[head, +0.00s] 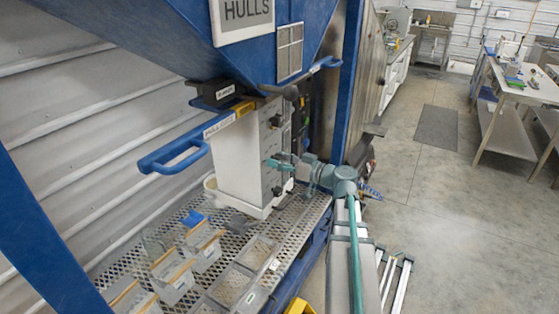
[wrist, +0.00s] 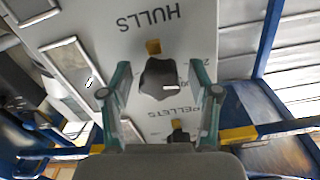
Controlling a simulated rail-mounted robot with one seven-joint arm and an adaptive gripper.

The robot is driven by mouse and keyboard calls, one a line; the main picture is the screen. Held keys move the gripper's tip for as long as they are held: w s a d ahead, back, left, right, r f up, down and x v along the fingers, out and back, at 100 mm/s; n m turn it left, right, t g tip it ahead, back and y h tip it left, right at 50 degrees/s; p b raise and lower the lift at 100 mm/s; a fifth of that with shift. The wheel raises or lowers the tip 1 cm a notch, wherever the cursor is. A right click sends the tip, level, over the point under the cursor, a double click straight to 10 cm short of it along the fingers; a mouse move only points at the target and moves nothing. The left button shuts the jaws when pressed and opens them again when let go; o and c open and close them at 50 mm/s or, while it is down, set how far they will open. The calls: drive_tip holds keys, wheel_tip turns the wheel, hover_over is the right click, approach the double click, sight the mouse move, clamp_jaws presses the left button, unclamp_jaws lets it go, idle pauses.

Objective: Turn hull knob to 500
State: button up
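The hull knob (wrist: 160,78) is dark, with a white mark on its face and a yellow tab above it in the wrist view, below the upside-down HULLS lettering. My gripper (wrist: 160,88) is open, with a teal finger on either side of the knob and narrow gaps showing. A second dark knob (wrist: 180,136) by the PELLETS lettering shows lower, partly hidden by my gripper. In the head view my gripper (head: 276,163) is at the front of the pale control box (head: 238,165); the gripped-side knob is hidden there. The dial setting cannot be read.
A blue rail (head: 178,155) sticks out left of the box. The blue hopper (head: 170,30) hangs above. Several small bins (head: 172,278) stand on the perforated deck (head: 120,268) below. Open floor lies to the right.

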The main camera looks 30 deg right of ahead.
drive_tip(key=c, duration=0.9)
drive_tip(key=shift+o, duration=0.2)
